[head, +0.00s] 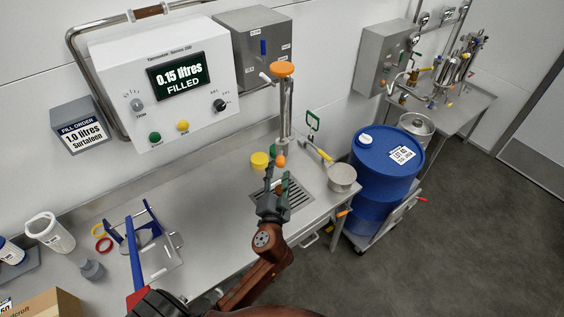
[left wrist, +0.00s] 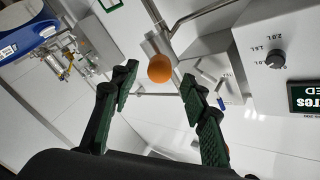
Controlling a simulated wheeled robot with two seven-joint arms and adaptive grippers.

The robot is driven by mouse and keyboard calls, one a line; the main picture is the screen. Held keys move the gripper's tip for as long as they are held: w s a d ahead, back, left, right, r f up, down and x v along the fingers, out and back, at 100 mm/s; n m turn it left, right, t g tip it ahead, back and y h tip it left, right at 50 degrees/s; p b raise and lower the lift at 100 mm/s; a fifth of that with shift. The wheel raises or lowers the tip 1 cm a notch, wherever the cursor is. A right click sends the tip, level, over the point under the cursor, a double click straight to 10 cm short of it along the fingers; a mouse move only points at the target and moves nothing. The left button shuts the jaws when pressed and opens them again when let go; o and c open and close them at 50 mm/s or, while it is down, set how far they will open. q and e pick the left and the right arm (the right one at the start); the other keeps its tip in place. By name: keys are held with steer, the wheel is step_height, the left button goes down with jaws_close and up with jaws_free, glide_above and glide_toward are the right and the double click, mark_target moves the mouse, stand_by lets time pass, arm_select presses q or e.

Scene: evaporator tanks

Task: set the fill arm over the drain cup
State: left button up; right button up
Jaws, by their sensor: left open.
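A steel filling column (head: 286,115) with an orange cap stands at the back of the bench. An orange ball knob (head: 280,161), apparently the fill arm's handle, hangs low in front of it. My left gripper (head: 277,176) is open just below the knob in the head view. In the left wrist view the knob (left wrist: 160,68) lies ahead, between the spread fingers (left wrist: 156,92), with no clear contact. A round steel cup (head: 342,178), likely the drain cup, sits at the bench's right edge, right of the gripper. The fill arm's nozzle cannot be made out. My right gripper is not in view.
A drain grate (head: 296,196) lies under my left gripper. A blue drum (head: 372,190) stands beyond the bench's right end. A blue-framed stand (head: 150,262) is at left. The bench between is clear.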

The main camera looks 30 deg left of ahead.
mark_target(280, 164)
arm_select(q)
steer(key=x, duration=0.4)
steer(key=shift+w+a, duration=0.1)
steer(key=shift+a, duration=0.1)
steer(key=shift+f, duration=0.1)
steer(key=c, duration=0.7)
jaws_close()
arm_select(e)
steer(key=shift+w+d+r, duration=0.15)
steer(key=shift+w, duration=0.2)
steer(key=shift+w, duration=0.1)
